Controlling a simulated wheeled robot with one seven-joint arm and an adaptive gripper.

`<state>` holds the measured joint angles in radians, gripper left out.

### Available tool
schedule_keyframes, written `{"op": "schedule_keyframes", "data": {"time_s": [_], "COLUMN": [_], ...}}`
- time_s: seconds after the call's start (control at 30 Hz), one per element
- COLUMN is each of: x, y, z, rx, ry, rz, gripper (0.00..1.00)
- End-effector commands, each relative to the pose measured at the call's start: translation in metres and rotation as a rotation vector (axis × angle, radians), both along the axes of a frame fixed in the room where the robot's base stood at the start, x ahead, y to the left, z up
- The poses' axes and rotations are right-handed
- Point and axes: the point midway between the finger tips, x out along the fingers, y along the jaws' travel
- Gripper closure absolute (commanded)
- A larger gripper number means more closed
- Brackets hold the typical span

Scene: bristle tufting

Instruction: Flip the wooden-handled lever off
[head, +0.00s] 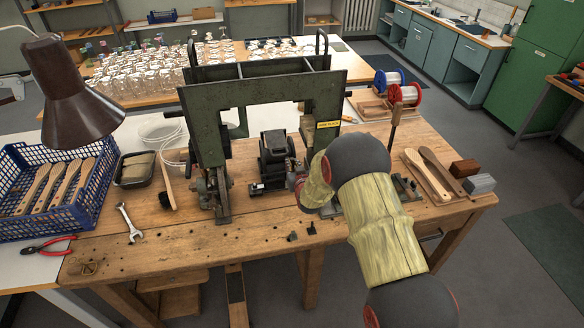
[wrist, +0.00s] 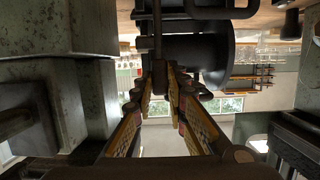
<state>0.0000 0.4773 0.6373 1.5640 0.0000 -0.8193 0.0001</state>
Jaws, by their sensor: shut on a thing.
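An upright wooden handle (head: 396,115) stands at the right of the green machine frame (head: 205,130) in the head view; its lower end is hidden behind my arm. In the wrist view my gripper (wrist: 160,82) is closed around a thin dark bar (wrist: 157,35), which runs up to the top of the picture beside a dark round part (wrist: 195,55). I cannot tell whether this bar belongs to the wooden-handled lever. In the head view my arm hides most of my gripper, which is beside the dark motor block (head: 275,155).
A blue crate (head: 72,212) with wooden handles is at the left, near a wrench (head: 130,222) and red pliers (head: 45,246). Wooden brush bodies (head: 428,175) and small blocks (head: 465,168) lie at the right.

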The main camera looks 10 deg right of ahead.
Motion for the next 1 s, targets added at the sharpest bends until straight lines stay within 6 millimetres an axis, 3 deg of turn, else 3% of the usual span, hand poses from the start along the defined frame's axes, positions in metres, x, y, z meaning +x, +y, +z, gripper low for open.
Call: {"op": "schedule_keyframes", "data": {"time_s": [1.0], "x": [-0.037], "y": [0.0], "z": [-0.012], "rx": [-0.001], "ry": [-0.38], "rz": [0.0], "gripper": [1.0]}}
